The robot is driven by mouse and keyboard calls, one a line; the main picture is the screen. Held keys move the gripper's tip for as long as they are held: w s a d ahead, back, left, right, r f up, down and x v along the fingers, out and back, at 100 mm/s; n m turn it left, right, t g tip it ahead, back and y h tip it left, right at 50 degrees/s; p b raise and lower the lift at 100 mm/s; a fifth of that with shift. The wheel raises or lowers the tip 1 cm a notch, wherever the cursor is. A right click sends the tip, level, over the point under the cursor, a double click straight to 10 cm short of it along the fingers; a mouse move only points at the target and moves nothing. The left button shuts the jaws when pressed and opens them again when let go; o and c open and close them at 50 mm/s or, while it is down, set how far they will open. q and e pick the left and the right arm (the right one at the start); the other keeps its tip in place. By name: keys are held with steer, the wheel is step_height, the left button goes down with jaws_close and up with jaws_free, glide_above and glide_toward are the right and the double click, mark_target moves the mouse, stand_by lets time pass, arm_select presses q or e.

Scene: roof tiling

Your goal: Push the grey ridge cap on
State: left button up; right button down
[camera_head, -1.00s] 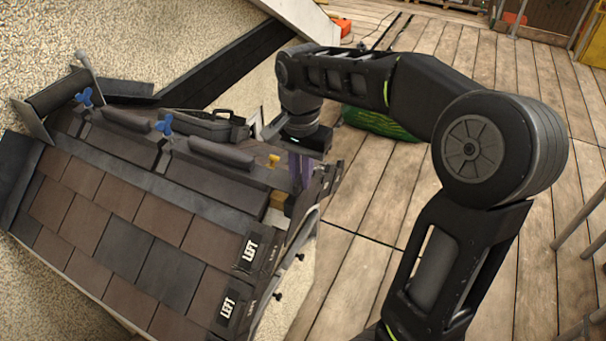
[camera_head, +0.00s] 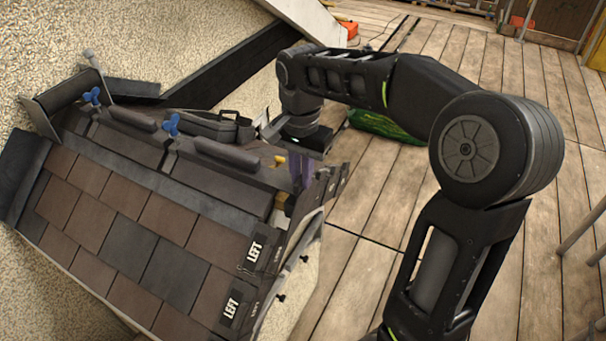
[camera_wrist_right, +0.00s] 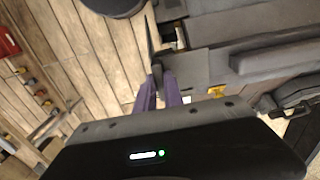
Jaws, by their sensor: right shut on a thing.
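The roof model (camera_head: 130,235) with brown and dark grey shingles fills the left of the head view. Dark grey ridge pieces (camera_head: 228,155) run along its top. My right gripper (camera_head: 297,172) is at the ridge's right end, its purple fingers pointing down. In the right wrist view my right gripper (camera_wrist_right: 160,88) is shut on a thin dark part at the end of a flat grey piece (camera_wrist_right: 205,66), which looks like the grey ridge cap. The gripper hides much of this end, so I cannot tell how fully the cap is seated. My left gripper is not in view.
Open wooden decking (camera_head: 370,270) lies to the right.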

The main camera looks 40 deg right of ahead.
steer(key=shift+w+a, duration=0.25)
steer(key=shift+w, duration=0.2)
stand_by(1.1)
stand_by(0.3)
steer(key=c, duration=1.4)
jaws_free()
steer(key=shift+o, duration=0.2)
